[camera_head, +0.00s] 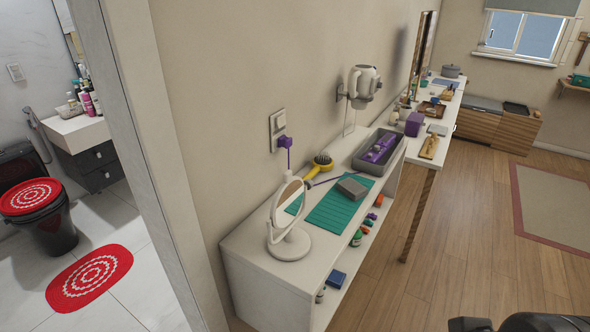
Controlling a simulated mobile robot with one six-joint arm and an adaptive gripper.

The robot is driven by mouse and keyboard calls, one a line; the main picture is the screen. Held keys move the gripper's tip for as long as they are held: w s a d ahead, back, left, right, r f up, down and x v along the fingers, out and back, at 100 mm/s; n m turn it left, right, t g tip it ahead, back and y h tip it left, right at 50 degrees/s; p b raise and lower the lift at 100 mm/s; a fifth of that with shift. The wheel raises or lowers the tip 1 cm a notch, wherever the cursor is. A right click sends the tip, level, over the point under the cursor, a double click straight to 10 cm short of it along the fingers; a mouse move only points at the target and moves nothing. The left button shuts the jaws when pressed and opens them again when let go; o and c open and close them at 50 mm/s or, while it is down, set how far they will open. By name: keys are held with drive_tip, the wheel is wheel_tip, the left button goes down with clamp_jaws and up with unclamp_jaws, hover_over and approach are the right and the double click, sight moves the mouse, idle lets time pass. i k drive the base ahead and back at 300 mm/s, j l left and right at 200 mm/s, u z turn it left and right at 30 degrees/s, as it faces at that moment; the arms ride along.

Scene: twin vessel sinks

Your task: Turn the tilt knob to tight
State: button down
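A white round tabletop mirror on a stand (289,245) is at the near end of a long white counter. A tilt knob cannot be made out at this size; any knob at the mirror's pivot is too small or hidden. No gripper fingers show. A dark rounded shape at the bottom right edge looks like part of my arm, cut off by the frame and well away from the mirror.
Beside the mirror lie a green mat (330,217), a grey block (352,187) and a yellow brush (322,160). A grey tray (362,166) holds purple items. The wooden floor (450,235) right of the counter is clear.

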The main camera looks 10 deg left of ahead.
sight(308, 182)
drive_tip(key=i+u, duration=0.1)
drive_tip(key=u, duration=0.4)
drive_tip(key=i+l+u, duration=0.1)
drive_tip(key=u, duration=0.35)
drive_tip(key=l+u, duration=0.2)
drive_tip(key=u, duration=0.3)
drive_tip(key=i+l+u, duration=0.1)
drive_tip(key=u, duration=0.4)
drive_tip(key=l+u, duration=0.25)
drive_tip(key=u, duration=0.2)
drive_tip(key=l+u, duration=0.15)
drive_tip(key=l, duration=0.3)
drive_tip(key=k+l+u, duration=0.15)
drive_tip(key=l, duration=0.35)
drive_tip(key=l+u, duration=0.1)
drive_tip(key=l, duration=0.35)
drive_tip(key=k+l+u, duration=0.15)
drive_tip(key=l, duration=0.3)
drive_tip(key=k+l+u, duration=0.15)
drive_tip(key=l, duration=0.3)
drive_tip(key=k+l+u, duration=0.15)
drive_tip(key=l, duration=0.25)
drive_tip(key=l+z, duration=0.35)
drive_tip(key=l, duration=0.15)
